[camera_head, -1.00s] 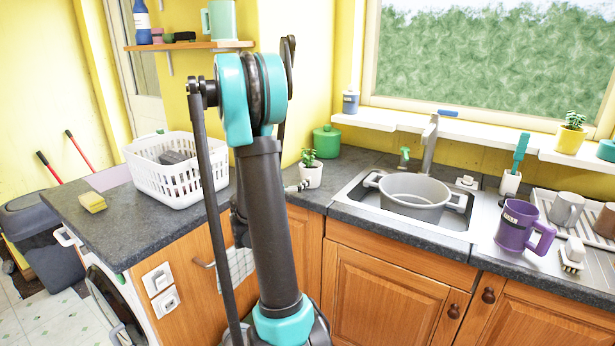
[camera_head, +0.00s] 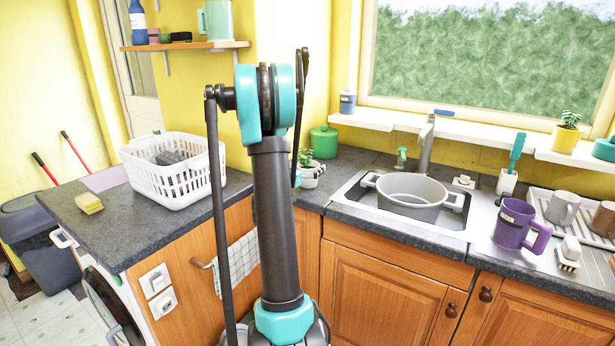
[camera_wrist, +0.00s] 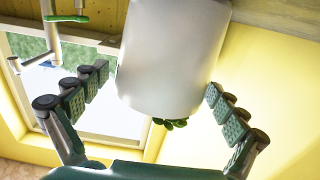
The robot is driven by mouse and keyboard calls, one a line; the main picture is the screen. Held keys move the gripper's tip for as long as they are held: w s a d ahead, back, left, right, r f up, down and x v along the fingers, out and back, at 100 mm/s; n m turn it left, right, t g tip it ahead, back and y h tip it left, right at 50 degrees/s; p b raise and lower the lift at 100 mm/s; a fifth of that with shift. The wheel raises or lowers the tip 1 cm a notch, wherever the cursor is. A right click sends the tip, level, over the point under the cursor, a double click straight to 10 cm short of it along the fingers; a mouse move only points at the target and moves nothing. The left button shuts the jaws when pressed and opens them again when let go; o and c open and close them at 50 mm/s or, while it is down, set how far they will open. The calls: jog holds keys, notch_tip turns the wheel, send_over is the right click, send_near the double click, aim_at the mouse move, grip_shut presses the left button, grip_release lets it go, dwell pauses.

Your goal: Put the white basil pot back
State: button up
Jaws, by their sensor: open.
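The white basil pot (camera_head: 312,172) stands on the dark counter in the corner left of the sink, in front of a green lidded jar. It is partly hidden by my arm; its green leaves show above the rim. In the wrist view the white pot (camera_wrist: 175,45) looks upside down and fills the top middle, with a bit of leaf below its rim. My gripper (camera_wrist: 157,84) is open, one finger on each side of the pot, with gaps visible. In the head view my gripper is mostly hidden behind my arm.
A white laundry basket (camera_head: 170,185) and a yellow sponge (camera_head: 89,203) are on the left counter. The sink holds a grey pot (camera_head: 412,195). A white windowsill (camera_head: 470,132) bears a blue-labelled bottle (camera_head: 347,103) and a yellow plant pot (camera_head: 565,138). A purple mug (camera_head: 515,225) stands right.

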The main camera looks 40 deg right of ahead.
jog(key=c, duration=1.9)
jog(key=shift+r, duration=0.15)
